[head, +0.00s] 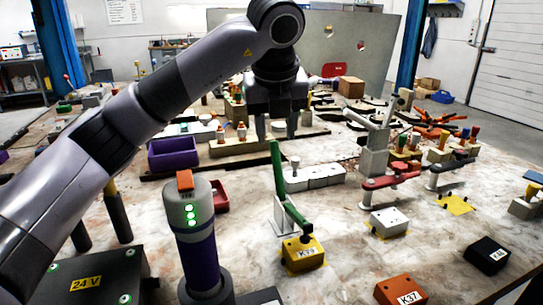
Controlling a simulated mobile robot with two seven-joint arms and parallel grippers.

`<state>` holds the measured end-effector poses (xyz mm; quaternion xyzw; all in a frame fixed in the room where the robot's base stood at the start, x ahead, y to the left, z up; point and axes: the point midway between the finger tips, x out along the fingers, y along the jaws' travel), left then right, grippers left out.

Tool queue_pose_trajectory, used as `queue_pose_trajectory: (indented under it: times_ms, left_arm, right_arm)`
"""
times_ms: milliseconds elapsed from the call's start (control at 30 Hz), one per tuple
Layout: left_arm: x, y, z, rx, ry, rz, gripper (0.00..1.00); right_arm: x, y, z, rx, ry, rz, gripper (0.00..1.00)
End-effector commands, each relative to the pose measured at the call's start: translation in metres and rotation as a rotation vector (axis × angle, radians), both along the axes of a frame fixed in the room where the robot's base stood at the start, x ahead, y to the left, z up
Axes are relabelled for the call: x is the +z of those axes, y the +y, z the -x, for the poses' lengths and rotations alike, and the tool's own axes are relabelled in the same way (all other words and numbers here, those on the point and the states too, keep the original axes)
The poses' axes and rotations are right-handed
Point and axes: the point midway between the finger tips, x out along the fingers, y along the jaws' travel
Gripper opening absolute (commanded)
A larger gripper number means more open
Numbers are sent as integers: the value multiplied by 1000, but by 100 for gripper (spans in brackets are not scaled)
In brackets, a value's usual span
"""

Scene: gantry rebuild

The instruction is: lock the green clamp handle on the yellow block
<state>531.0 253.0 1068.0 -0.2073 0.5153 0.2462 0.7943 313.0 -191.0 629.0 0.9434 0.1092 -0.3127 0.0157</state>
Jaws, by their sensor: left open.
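The green clamp handle (277,166) stands nearly upright on its clamp in the middle of the head view. The clamp's green arm (293,214) slopes down to the right, toward the yellow block (303,255) labelled K79. Its tip is at the block's top; I cannot tell whether it presses on it. My left gripper (276,128) points down, open and empty, above and behind the handle in the picture. It appears apart from the handle, though the depth between them is hard to judge. My right gripper is not in view.
A grey post with green lights (188,216) stands left of the clamp. A white block (389,222), a red-handled clamp (390,178) and an orange block (400,290) lie to the right. A purple bin (173,153) stands behind left. Bare tabletop lies around the yellow block.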

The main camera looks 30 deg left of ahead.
Motion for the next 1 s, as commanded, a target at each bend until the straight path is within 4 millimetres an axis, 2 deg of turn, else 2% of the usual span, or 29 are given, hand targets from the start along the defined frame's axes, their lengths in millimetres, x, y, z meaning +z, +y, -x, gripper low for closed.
queue_pose_trajectory:
  times_ms: [133,500,867,900,967,1000]
  left_arm:
    - [-11,1,-3,16,0,7,46]
    - [-58,11,-21,13,0,6,46]
    - [-66,12,-24,12,-2,5,46]
    - [-66,12,-24,12,-2,5,42]
    - [-66,12,-24,12,-2,5,23]
    - [-66,12,-24,12,-2,5,10]
  right_arm:
    - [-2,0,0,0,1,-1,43]
    - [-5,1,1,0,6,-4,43]
    - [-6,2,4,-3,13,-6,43]
    - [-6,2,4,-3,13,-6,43]
    - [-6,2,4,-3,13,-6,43]
    - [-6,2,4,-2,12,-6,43]
